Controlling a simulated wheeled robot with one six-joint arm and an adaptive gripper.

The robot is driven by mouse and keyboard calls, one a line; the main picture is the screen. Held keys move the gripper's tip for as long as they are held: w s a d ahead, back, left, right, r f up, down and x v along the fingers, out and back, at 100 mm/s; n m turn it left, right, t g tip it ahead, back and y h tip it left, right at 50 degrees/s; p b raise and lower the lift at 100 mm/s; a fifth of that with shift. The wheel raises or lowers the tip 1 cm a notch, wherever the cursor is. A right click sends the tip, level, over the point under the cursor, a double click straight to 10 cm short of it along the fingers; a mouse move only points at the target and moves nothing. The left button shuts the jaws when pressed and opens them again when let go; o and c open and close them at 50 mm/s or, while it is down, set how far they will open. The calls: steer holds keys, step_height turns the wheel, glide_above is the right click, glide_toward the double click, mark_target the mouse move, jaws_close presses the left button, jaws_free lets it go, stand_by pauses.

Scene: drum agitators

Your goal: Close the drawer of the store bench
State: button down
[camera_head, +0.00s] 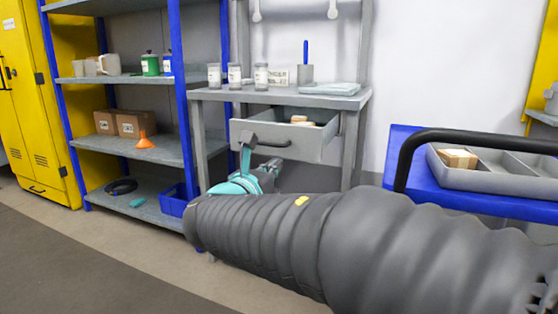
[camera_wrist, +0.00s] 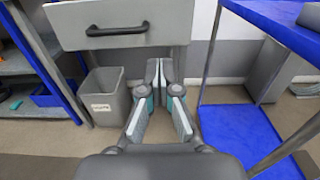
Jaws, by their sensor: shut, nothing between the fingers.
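The store bench (camera_head: 362,97) is a grey bench with a drawer (camera_head: 310,143) under its top. The drawer stands pulled out, with its inside and some light-brown items showing. Its front (camera_wrist: 178,22) and dark bar handle (camera_wrist: 117,29) fill the upper left of the wrist view. My gripper (camera_wrist: 160,66) is shut and empty, below and right of the handle in that view, apart from it. In the head view my arm hides part of the gripper, which is low in front of the drawer.
A grey labelled bin (camera_wrist: 104,96) stands under the bench. A blue trolley (camera_head: 402,142) with a black handle and a grey tray (camera_head: 468,180) stands at the right. A shelf rack (camera_head: 125,80) is on the left. Jars and a blue-handled tool stand on the bench top.

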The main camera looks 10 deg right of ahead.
mark_target(299, 145)
steer(key=x, duration=1.3)
steer(key=shift+w+d+b, duration=0.3)
